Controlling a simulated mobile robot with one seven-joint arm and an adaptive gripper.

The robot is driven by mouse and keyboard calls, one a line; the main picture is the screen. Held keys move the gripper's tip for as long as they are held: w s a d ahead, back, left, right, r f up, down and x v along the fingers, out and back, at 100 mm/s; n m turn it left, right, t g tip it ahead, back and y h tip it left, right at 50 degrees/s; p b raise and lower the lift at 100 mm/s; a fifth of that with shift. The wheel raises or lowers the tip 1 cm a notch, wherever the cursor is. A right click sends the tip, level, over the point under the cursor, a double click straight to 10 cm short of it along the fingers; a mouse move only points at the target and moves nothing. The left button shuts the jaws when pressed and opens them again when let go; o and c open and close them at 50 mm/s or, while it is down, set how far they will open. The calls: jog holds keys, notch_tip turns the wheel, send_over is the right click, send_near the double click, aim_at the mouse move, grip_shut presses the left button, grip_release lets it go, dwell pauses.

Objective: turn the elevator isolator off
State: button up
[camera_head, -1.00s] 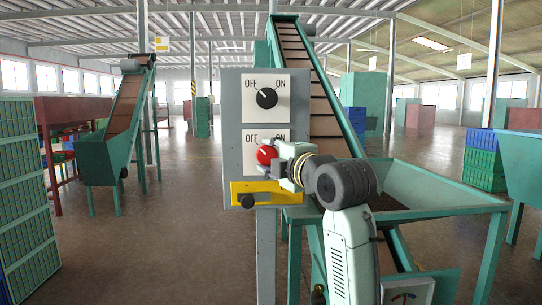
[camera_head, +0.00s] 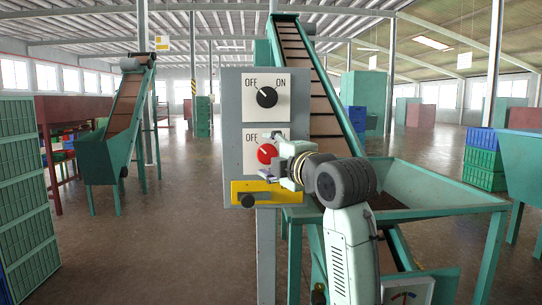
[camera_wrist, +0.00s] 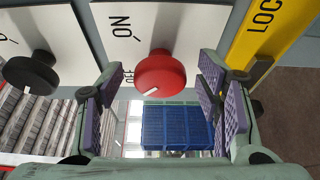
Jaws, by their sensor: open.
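The red knob (camera_head: 267,154) sits on the lower white OFF/ON plate (camera_head: 250,157) of a grey control box (camera_head: 232,120). In the wrist view the red knob (camera_wrist: 160,73) has a white mark turned toward the OFF label. My gripper (camera_head: 266,155) is open, its fingers above and below the red knob. In the wrist view my gripper (camera_wrist: 160,98) shows purple pads on both sides of the knob, apart from it. The ON label of this plate is partly hidden by my gripper in the head view.
A black knob (camera_head: 267,97) on the upper plate points to OFF. A green hopper (camera_head: 450,208) with a conveyor stands behind the box.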

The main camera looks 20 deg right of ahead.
jog(key=s+d, duration=0.1)
jog(key=s, duration=1.1)
jog(key=shift+d, duration=0.15)
